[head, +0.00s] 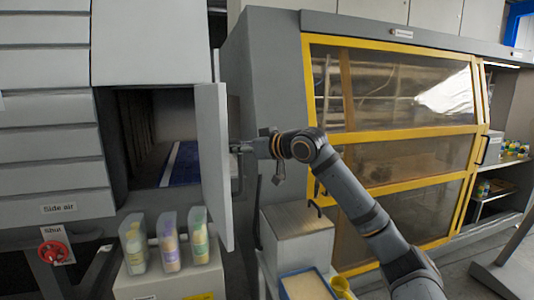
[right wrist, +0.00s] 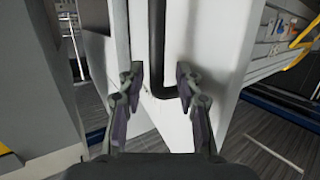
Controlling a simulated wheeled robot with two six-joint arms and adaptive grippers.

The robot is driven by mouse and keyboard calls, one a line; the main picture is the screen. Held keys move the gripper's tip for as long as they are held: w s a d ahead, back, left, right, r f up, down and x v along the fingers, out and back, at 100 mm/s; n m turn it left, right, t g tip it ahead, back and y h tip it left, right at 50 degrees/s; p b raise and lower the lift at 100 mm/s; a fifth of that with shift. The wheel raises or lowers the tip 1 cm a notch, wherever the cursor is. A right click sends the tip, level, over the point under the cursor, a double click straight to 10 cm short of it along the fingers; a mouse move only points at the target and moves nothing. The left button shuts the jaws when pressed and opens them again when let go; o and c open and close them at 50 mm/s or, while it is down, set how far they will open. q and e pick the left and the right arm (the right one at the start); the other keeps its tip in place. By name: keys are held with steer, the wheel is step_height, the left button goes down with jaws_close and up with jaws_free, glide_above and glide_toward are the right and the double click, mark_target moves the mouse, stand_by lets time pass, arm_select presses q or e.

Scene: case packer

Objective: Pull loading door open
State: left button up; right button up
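The loading door (head: 212,165) is a pale grey panel that stands swung out from the grey cabinet. Its dark opening (head: 150,140) shows to the left, with a blue surface inside. My right gripper (head: 236,148) is at the door's right-hand face, by the handle. In the right wrist view, the black bar handle (right wrist: 157,45) runs down the white door (right wrist: 185,130) and bends at its lower end. The right gripper's fingers (right wrist: 161,88) are apart on either side of the handle, with gaps visible. My left gripper is in neither view.
Several bottles in clear holders (head: 168,243) stand below the opening. A red knob (head: 53,251) is at lower left. A grey box (head: 297,235) stands below my right arm. A yellow-framed glazed guard (head: 390,135) fills the right side behind the arm.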

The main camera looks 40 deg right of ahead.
steer(key=s+d+b, duration=0.5)
steer(key=d+b, duration=0.2)
steer(key=shift+s+r, duration=0.2)
steer(key=shift+s, duration=0.1)
stand_by(0.5)
